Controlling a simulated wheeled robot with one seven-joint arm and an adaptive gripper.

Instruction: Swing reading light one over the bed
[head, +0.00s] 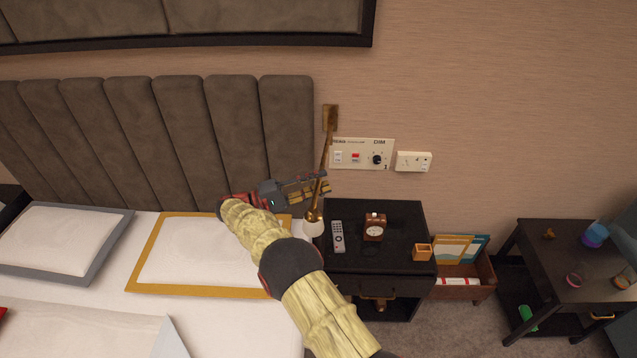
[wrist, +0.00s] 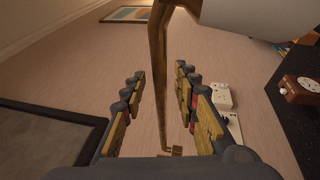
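The reading light has a brass wall plate (head: 331,117), a thin brass arm (head: 326,152) slanting down, and a white shade (head: 314,229) at its lower end, over the gap between bed and nightstand. In the wrist view the brass arm (wrist: 158,75) runs between my fingers, and the white shade (wrist: 250,15) is at the top. My gripper (head: 312,188) reaches in from the left, its fingers at the lower part of the arm. In the wrist view my gripper (wrist: 160,100) is open, with gaps beside the arm. The bed (head: 75,315) lies left of the light.
The padded headboard (head: 180,140) is left of the light. A switch panel (head: 362,154) and socket (head: 413,161) are on the wall. The black nightstand (head: 398,237) holds a remote (head: 338,237) and clock (head: 375,227). Pillows (head: 185,250) lie on the bed.

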